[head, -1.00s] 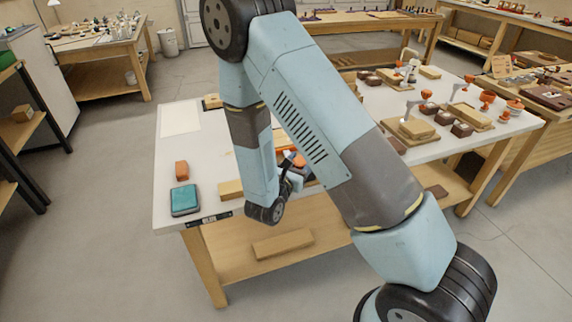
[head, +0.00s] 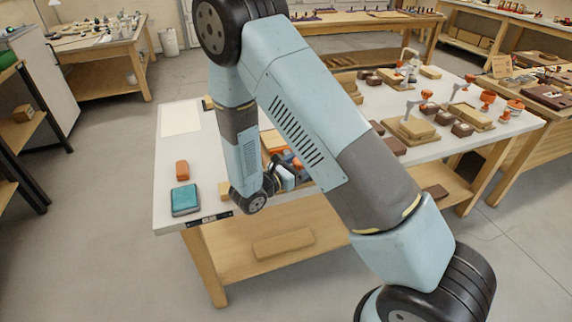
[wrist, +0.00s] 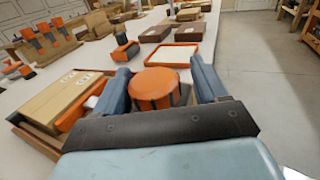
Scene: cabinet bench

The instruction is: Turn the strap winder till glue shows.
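In the wrist view a round orange knob (wrist: 155,84) with a ribbed side, which looks like the strap winder, stands on a dark grey part. My gripper (wrist: 160,68) has its two blue-grey fingers apart, one on each side of the knob. A narrow gap seems to show at the right finger; contact at the left is unclear. In the head view my gripper (head: 286,176) is low over the near edge of the bench, partly hidden by my arm. The winder cannot be made out clearly there.
A wooden box (wrist: 66,97) with an orange piece lies left of the fingers. An orange-rimmed white tray (wrist: 172,54) lies beyond. On the bench (head: 165,160), a teal box (head: 185,200) and orange block (head: 182,170) stand at left. Several wooden and orange items crowd the right.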

